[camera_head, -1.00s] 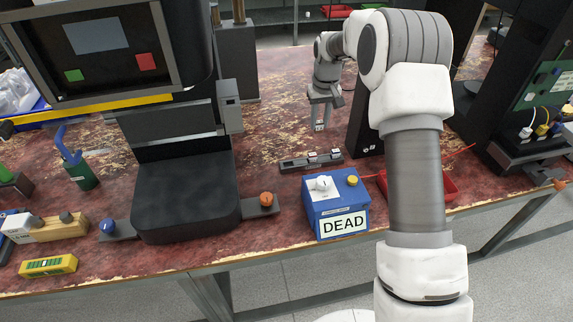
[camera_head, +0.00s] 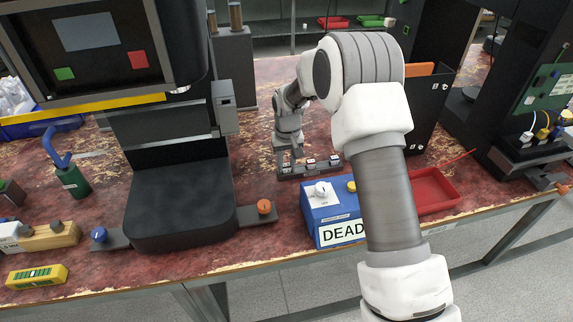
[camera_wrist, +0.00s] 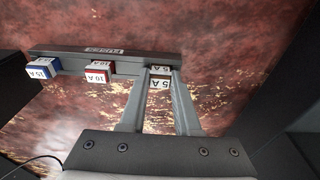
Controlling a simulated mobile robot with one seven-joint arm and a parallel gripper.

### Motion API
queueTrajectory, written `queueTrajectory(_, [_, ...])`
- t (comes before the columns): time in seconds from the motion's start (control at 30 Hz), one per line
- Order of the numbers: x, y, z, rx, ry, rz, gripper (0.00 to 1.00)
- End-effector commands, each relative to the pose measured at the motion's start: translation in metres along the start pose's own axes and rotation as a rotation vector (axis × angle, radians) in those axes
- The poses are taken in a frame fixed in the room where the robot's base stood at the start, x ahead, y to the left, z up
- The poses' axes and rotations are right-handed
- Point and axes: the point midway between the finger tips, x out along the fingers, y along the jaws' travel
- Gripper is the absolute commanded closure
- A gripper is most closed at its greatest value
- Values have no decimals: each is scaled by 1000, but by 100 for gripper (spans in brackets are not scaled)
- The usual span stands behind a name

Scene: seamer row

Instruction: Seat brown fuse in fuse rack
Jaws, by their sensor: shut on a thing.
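The fuse rack (camera_wrist: 137,56) is a dark grey bar marked FUSES in the wrist view. In the head view the rack (camera_head: 300,172) lies on the bench behind the blue box. A blue 15 A fuse (camera_wrist: 42,68) and a red 10 A fuse (camera_wrist: 98,72) sit in it. My gripper (camera_wrist: 160,78) is shut on the brown 5 A fuse (camera_wrist: 160,84), at the rack's third place, in line with the others. How deep it sits cannot be told. In the head view my gripper (camera_head: 291,157) is over the rack's left end.
A blue box (camera_head: 330,220) marked DEAD stands in front of the rack. A red tray (camera_head: 432,190) lies to its right, partly behind my arm. A black machine (camera_head: 180,200) with an orange knob (camera_head: 264,207) stands left. Bench surface behind the rack is clear.

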Motion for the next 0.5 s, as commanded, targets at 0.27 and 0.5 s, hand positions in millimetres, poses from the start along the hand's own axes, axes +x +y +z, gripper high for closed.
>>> queueTrajectory(0.27, [3, 0, 0, 0, 1, 0, 100])
queueTrajectory(0.5, [1, 0, 0, 0, 1, 0, 39])
